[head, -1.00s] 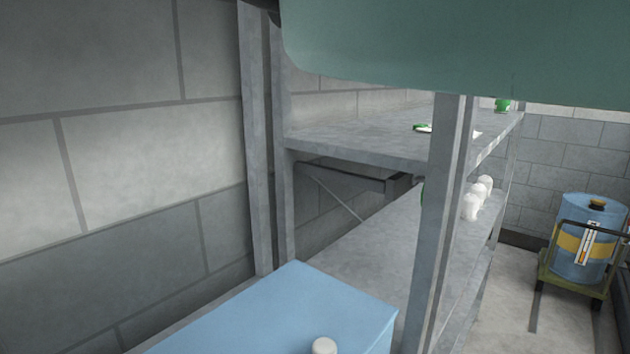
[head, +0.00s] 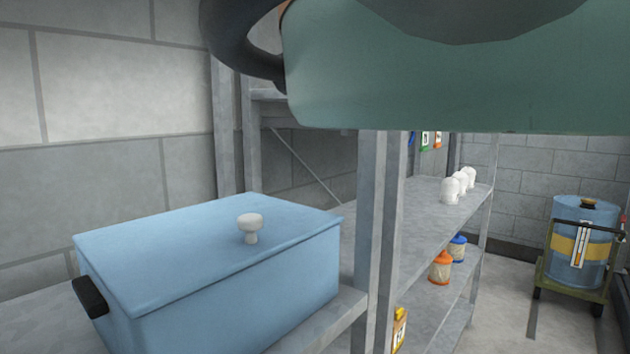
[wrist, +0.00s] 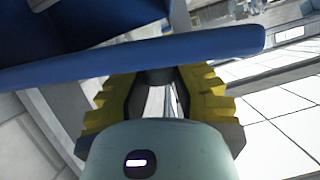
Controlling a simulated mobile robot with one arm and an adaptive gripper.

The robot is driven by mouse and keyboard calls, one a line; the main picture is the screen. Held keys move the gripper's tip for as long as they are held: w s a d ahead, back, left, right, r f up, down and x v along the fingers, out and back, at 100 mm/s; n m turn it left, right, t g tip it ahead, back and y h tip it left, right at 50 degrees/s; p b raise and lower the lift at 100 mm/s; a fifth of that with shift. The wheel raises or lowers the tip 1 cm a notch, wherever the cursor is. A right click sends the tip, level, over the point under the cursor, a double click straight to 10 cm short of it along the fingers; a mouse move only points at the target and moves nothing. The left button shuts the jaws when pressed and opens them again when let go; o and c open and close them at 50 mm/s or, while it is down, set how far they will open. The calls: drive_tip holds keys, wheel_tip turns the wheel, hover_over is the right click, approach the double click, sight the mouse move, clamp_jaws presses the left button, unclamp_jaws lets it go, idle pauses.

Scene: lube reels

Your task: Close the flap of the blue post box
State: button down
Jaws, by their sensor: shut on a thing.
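In the wrist view a dark blue flap (wrist: 215,46) of the post box runs as a slab across the upper part of the picture. More dark blue box body (wrist: 110,14) shows above it, with a dark recess at the upper left. My gripper (wrist: 157,78), with yellow ridged fingers, reaches up to the slab and is shut on it. The slab covers the fingertips, so the exact contact is hidden. The head view shows neither my gripper nor the dark blue post box.
In the head view a light blue lidded box (head: 190,285) with a white knob (head: 249,227) stands on a grey shelf close by. Shelving posts (head: 375,230) rise beside it. A blue drum (head: 582,240) on a cart stands at right.

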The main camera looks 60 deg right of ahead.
drive_tip(key=shift+s+f+n+b, duration=0.3)
drive_tip(key=shift+f+b, duration=0.15)
drive_tip(key=shift+f, duration=0.3)
drive_tip(key=shift+s+f+b, duration=0.15)
drive_tip(key=shift+f+b, duration=0.65)
drive_tip(key=shift+b, duration=0.3)
drive_tip(key=shift+a+f, duration=0.1)
drive_tip(key=c, duration=0.7)
unclamp_jaws()
drive_tip(key=shift+r, duration=0.2)
drive_tip(key=v, duration=0.5)
drive_tip(key=shift+d+r, duration=0.1)
drive_tip(key=shift+d, duration=0.25)
drive_tip(key=shift+v, duration=0.9)
